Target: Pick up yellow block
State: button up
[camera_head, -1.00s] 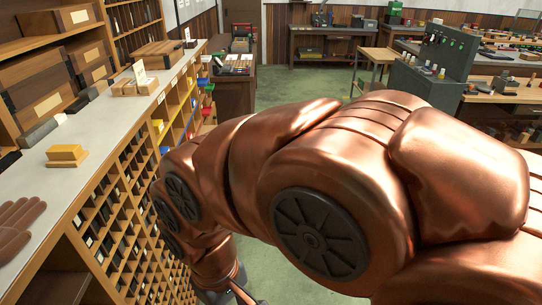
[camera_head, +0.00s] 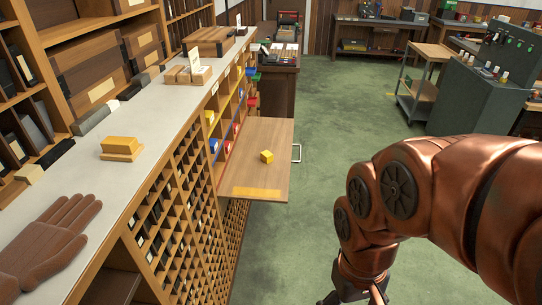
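A small yellow block (camera_head: 267,157) sits on a wooden pull-out board (camera_head: 262,135) that juts from the front of the shelf unit. A larger yellow block on a wooden base (camera_head: 121,147) lies on the white countertop at the left. My gripper (camera_head: 350,301) is at the bottom edge, right of the board and apart from both blocks. Its fingers are mostly cut off by the frame and my wrist, so its opening is unclear.
Below the counter are many small compartments (camera_head: 185,220). Green floor (camera_head: 330,110) is clear between the board and a grey cart (camera_head: 417,95).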

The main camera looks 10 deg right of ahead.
aim_at(266, 156)
jog(key=z, duration=0.5)
jog(key=k, duration=0.6)
jog(key=z, duration=0.25)
jog(key=i, duration=1.05)
jog(key=u, duration=1.4)
jog(key=i, duration=0.6)
jog(key=u, duration=0.65)
